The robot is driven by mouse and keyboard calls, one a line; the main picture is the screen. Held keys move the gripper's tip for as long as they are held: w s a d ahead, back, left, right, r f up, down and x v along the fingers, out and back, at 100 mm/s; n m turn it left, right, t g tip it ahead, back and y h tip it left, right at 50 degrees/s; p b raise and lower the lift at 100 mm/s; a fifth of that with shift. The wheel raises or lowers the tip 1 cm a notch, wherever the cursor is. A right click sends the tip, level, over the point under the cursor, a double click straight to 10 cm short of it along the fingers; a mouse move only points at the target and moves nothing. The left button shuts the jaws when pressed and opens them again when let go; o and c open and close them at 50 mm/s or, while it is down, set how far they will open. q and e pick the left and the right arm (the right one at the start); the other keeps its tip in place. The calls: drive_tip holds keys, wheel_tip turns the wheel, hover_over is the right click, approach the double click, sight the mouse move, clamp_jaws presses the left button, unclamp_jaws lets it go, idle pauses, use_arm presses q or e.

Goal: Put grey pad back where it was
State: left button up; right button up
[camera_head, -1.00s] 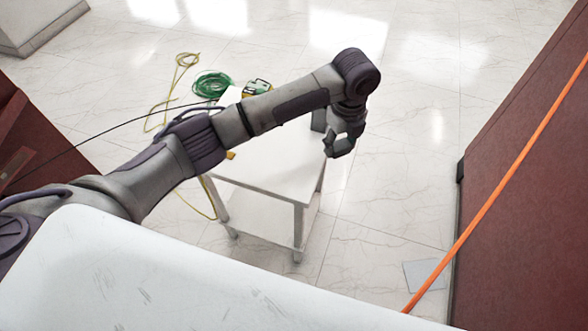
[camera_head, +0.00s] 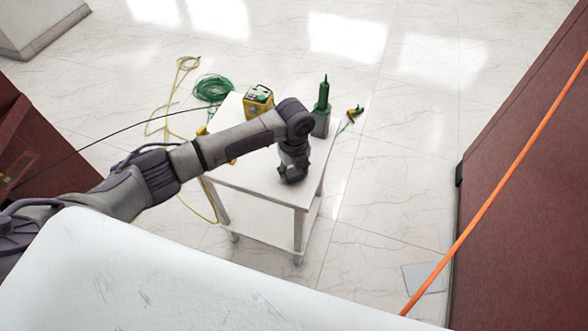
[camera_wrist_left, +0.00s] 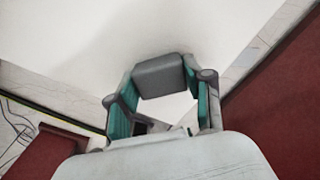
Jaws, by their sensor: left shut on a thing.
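A grey pad (camera_wrist_left: 158,76), a small rounded block, is held between the two green-lined fingers of my left gripper (camera_wrist_left: 161,88) in the left wrist view. The pad cannot be made out there, hidden by the gripper and wrist. The wrist view shows the white surface behind the pad; I cannot tell whether the pad touches it. My right gripper is not in view.
A yellow meter (camera_head: 258,100) and a grey block with a green tool (camera_head: 322,110) stand at the table's back. A yellow-and-black tool (camera_head: 352,114) is at its right edge. A green cable coil (camera_head: 212,88) lies on the floor. An orange strip (camera_head: 500,180) crosses the right side.

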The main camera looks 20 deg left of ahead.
sight(294, 171)
use_arm(q)
drive_tip(key=shift+f, duration=0.15)
drive_tip(key=o, duration=1)
wheel_tip(294, 171, up, 12)
drive_tip(key=shift+r, duration=0.2)
